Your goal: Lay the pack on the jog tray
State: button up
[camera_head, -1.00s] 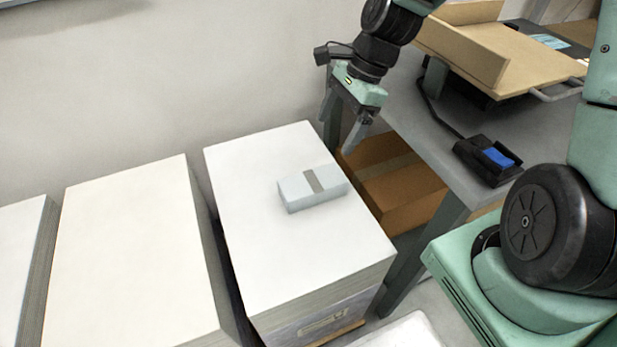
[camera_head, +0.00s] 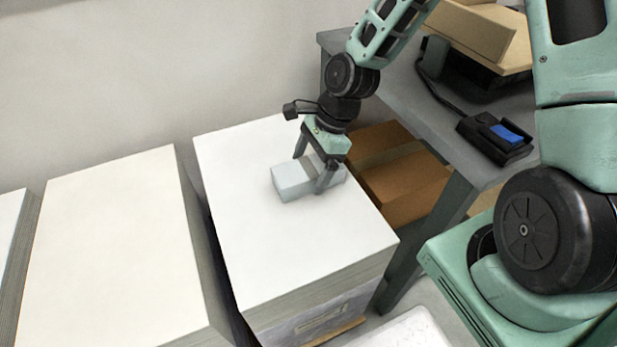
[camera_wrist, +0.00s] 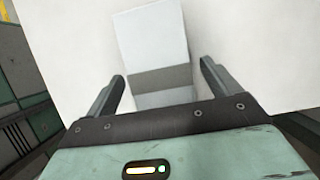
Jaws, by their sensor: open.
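The pack (camera_head: 291,182) is a pale, flat block with a grey band, lying on top of the right-hand white paper stack (camera_head: 300,245). My gripper (camera_head: 312,176) is open, pointing down at the pack, with one finger on its far side and one on its near side. In the wrist view the pack (camera_wrist: 152,42) lies between the two open fingers (camera_wrist: 161,76), its grey band crossing the gap; whether they touch it I cannot tell. The jog tray (camera_head: 470,28) appears to be the tan, tilted tray on the grey table, partly cut off by the frame edge.
More white paper stacks (camera_head: 110,250) stand to the left with a narrow gap between. The grey table (camera_head: 410,110) stands at the right, bearing a black device with a blue top (camera_head: 508,134). A cardboard box (camera_head: 400,185) sits under it.

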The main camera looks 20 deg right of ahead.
aim_at(309, 167)
jog(key=shift+a+f, duration=0.2)
jog(key=shift+f, duration=0.3)
jog(key=c, duration=1.5)
jog(key=shift+o, duration=0.2)
notch_tip(309, 167, up, 10)
jog(key=p, duration=0.3)
jog(key=shift+r, duration=0.1)
